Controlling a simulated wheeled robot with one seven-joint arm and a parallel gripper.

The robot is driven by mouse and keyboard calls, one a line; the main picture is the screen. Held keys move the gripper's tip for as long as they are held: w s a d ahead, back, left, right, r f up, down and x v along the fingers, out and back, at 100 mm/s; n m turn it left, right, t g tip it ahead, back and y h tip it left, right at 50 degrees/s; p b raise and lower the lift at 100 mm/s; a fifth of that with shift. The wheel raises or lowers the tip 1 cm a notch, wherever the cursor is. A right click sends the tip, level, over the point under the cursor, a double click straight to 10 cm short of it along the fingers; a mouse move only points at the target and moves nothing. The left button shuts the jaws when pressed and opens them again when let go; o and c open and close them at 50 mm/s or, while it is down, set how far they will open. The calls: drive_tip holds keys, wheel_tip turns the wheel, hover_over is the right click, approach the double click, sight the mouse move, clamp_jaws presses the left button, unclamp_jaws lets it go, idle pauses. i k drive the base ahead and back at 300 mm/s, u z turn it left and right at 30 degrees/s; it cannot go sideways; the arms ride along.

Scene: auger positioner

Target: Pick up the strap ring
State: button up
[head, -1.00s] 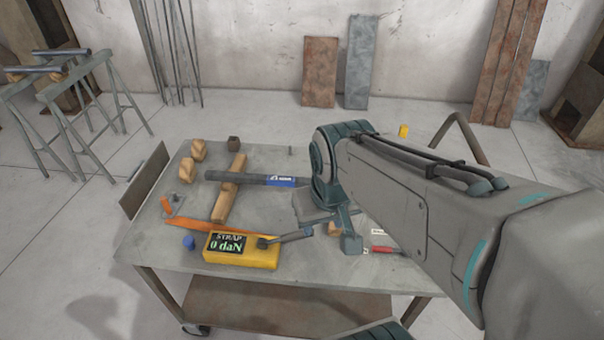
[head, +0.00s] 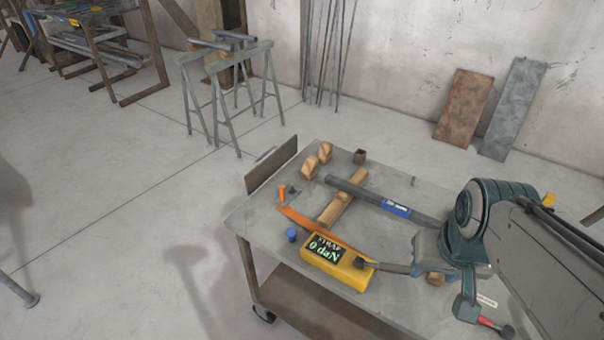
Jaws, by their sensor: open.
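I cannot make out the strap ring for certain. An orange strap (head: 318,231) runs across the table beside a yellow box (head: 335,266) whose display reads STRAP 0 daN. A small dark piece (head: 360,263) shows at the right end of the box, with a grey rod-like part leading from it towards my gripper. My gripper (head: 440,283) is open, low over the right part of the table, to the right of the yellow box. My own arm hides much of that side, and nothing is visibly held.
The table (head: 260,228) also bears a dark bar with a blue label (head: 395,208), a wooden beam (head: 343,207), wooden blocks (head: 318,160), a blue cap (head: 291,235) and a red-handled tool (head: 495,326). Sawhorses (head: 230,95) stand behind. The floor at left is mostly clear.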

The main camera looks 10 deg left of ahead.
sight(285, 198)
drive_tip(key=u, duration=0.25)
drive_tip(key=k, duration=0.35)
drive_tip(key=u, duration=1.05)
drive_tip(key=k, duration=1)
drive_tip(key=u, duration=0.75)
drive_tip(key=i, duration=2.35)
drive_tip(key=z, duration=1.7)
drive_tip(key=i, duration=0.75)
drive_tip(key=z, duration=0.75)
